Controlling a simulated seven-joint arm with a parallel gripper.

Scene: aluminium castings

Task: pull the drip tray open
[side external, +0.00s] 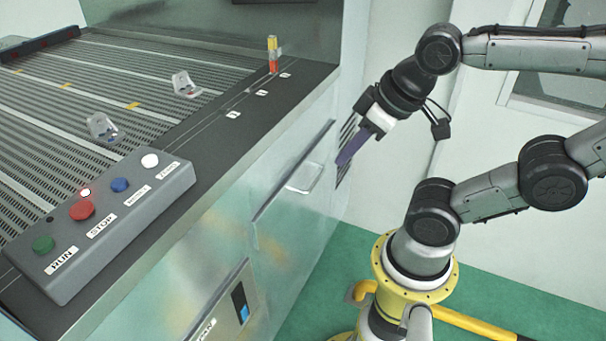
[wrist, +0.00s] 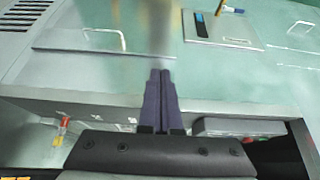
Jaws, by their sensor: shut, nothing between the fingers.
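A flat drawer-like front with a pale bar handle (side external: 304,177) is set in the metal cabinet side, with a thin ledge along its top; I take it for the drip tray, though no label on it is readable. It looks flush with the cabinet. The handle also shows in the wrist view (wrist: 104,36). My gripper (side external: 343,161) has purple fingers pointing down and left, close to the handle in the side view but apart from it. In the wrist view my gripper (wrist: 160,73) has both fingers together, with nothing between them.
A second panel (side external: 226,310) with a blue window and partly cut label is nearer the camera; it also shows in the wrist view (wrist: 222,30). Dark vent slots (side external: 346,145) lie beyond the handle. A button box (side external: 105,220) stands on the conveyor's edge.

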